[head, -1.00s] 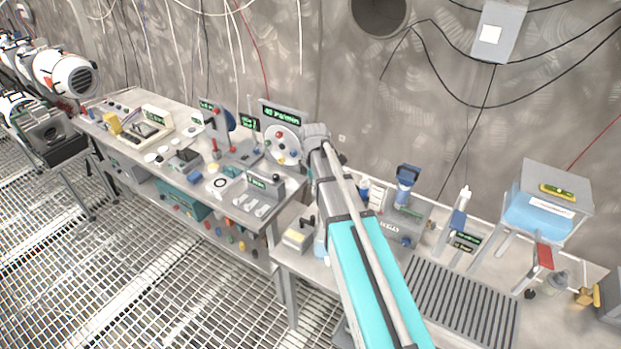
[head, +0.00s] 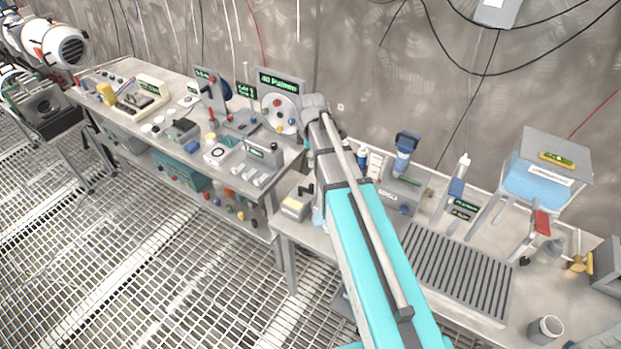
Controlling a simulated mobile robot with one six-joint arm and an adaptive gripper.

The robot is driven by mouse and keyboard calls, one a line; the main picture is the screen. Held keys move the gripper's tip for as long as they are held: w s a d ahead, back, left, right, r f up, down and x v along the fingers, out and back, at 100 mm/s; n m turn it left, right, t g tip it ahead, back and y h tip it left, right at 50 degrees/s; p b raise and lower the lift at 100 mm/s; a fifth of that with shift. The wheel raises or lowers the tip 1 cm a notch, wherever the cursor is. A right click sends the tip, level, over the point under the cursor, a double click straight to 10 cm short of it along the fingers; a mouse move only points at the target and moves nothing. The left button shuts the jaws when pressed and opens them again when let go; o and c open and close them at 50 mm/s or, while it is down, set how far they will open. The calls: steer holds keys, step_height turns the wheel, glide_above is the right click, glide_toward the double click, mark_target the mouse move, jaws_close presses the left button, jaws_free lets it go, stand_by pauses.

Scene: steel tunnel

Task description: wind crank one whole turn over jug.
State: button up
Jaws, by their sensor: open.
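I cannot pick out the crank with certainty. A disc with coloured knobs (head: 281,113) stands upright below a green-lit display on the left bench. A blue-topped device (head: 405,155) stands on the right bench behind my arm. I cannot tell which vessel is the jug. A grey open-topped cup (head: 545,328) stands at the lower right. A pale blue vessel-like shape shows beside my arm, mostly hidden. My teal arm link rises from the bottom to a grey joint near the middle. My gripper is not visible, so its relation to the crank cannot be seen.
The left bench (head: 180,107) is crowded with small instruments. The grating floor (head: 130,260) at lower left is clear.

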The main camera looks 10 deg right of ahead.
mark_target(311, 185)
steer(key=shift+f, duration=0.1)
stand_by(0.3)
step_height(311, 185, down, 14)
steer(key=b, duration=1.3)
steer(key=shift+r+b, duration=0.2)
steer(key=shift+b, duration=0.1)
jaws_close()
stand_by(0.4)
